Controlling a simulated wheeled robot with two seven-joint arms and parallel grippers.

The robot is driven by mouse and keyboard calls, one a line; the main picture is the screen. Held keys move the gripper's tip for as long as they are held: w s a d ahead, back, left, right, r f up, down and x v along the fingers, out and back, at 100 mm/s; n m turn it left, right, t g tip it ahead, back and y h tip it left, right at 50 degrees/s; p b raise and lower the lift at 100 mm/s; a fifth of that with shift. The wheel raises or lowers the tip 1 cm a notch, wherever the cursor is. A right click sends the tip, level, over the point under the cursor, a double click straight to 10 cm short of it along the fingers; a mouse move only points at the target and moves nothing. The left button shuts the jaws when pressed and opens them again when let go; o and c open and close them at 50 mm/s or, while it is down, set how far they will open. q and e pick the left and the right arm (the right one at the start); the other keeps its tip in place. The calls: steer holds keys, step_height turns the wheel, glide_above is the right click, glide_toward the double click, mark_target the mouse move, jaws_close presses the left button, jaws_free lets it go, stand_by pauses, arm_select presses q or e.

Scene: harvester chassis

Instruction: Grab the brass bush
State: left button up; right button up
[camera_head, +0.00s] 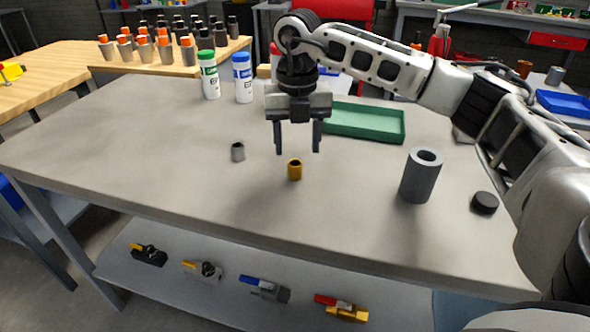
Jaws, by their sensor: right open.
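The brass bush (295,170) is a small, gold, hollow cylinder standing upright on the grey table (150,150). My right gripper (298,150) points down above and slightly behind it, with its two fingers apart and nothing between them. The fingertips appear a little higher than the bush in the picture; the exact gap cannot be told. My left gripper does not show.
A small grey bush (238,151) stands left of the brass one. A large grey hollow cylinder (420,175) and a black disc (484,203) stand to the right. A green tray (365,123) and two bottles (209,76) are behind. The table's front left is clear.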

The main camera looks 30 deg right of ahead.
mark_target(295, 162)
steer(key=shift+w+a+f, duration=0.1)
steer(key=shift+a+f, duration=0.05)
steer(key=shift+f, duration=1.2)
steer(key=shift+a+f, duration=0.1)
steer(key=shift+f, duration=1.25)
steer(key=c, duration=1.1)
